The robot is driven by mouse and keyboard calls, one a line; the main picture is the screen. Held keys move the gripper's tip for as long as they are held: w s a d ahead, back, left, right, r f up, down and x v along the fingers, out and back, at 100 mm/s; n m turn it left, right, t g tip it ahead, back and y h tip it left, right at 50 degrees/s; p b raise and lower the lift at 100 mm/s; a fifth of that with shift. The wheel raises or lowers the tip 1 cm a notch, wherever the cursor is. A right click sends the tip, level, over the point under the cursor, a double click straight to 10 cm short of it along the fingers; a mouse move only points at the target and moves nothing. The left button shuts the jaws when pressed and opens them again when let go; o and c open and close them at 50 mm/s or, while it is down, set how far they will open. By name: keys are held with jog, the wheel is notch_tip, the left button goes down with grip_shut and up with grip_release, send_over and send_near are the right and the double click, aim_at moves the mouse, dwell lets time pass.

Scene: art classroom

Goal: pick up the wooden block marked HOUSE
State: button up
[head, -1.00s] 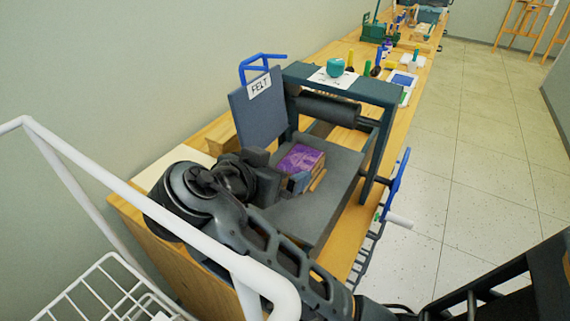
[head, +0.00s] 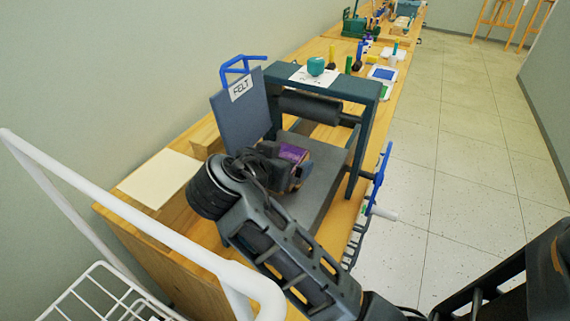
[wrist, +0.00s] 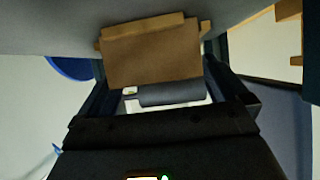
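A wooden block with a purple carved face (head: 293,152) lies on the dark grey bed of a press (head: 322,165); I cannot read any marking on it. My gripper (head: 280,165) is low over the bed at the block and hides part of it. In the wrist view, a plain brown block (wrist: 152,60) fills most of the space between my gripper's widely parted fingers (wrist: 155,85). Its sides are close to the fingertips; contact is not clear.
The press frame with its roller (head: 310,108) stands just beyond the block. An upright grey panel labelled FELT (head: 240,110) is to the left, and a blue crank handle (head: 380,178) to the right. A pale sheet (head: 160,178) lies on the wooden table.

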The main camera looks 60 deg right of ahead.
jog(key=c, duration=1.1)
jog(key=shift+r, duration=0.1)
